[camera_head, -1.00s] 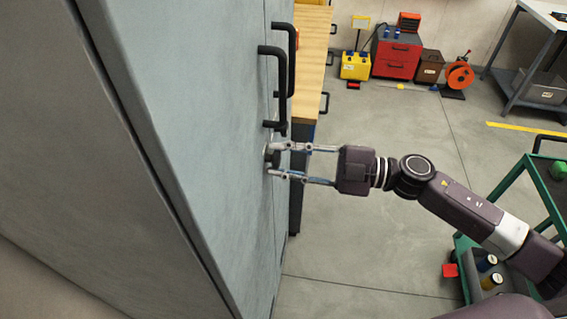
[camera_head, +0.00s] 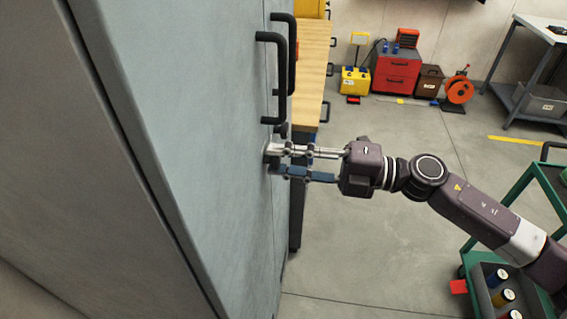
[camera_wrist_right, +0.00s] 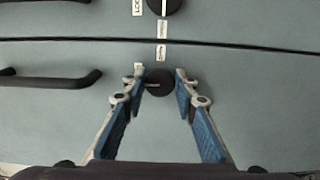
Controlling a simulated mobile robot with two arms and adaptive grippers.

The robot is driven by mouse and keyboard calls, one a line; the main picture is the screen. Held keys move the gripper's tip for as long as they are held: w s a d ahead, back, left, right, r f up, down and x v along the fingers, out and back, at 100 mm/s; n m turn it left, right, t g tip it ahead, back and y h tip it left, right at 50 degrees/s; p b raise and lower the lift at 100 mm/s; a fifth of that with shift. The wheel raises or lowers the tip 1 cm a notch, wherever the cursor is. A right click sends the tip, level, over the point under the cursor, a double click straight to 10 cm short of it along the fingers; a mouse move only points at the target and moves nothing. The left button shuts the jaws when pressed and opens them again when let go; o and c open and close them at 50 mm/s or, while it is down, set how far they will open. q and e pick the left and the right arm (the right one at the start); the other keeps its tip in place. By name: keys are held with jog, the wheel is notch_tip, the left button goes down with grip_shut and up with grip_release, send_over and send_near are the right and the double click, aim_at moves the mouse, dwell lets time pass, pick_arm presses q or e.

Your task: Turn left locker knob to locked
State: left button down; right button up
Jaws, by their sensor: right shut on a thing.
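The gripped locker knob (camera_wrist_right: 159,83) is a round black dial in the right wrist view. Its white pointer line runs toward the left finger. A small white label (camera_wrist_right: 160,52) sits above it; its text is too small to read. My right gripper (camera_wrist_right: 160,88) has a finger on either side of the knob and is shut on it. In the head view my right gripper (camera_head: 276,160) reaches the grey-blue locker door (camera_head: 215,130) from the right, and its fingertips mostly hide the knob. My left gripper is out of view.
A second black knob (camera_wrist_right: 163,5) lies beyond the door seam. Black door handles (camera_head: 283,80) stick out near my right gripper. A wooden-topped bench (camera_head: 313,70) stands behind the locker. A green cart (camera_head: 545,185) is at the right. Open floor (camera_head: 400,250) lies between.

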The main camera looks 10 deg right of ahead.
dwell(0.5)
jog(key=o, duration=1.1)
jog(key=shift+d, duration=0.1)
jog(key=shift+v, duration=5.95)
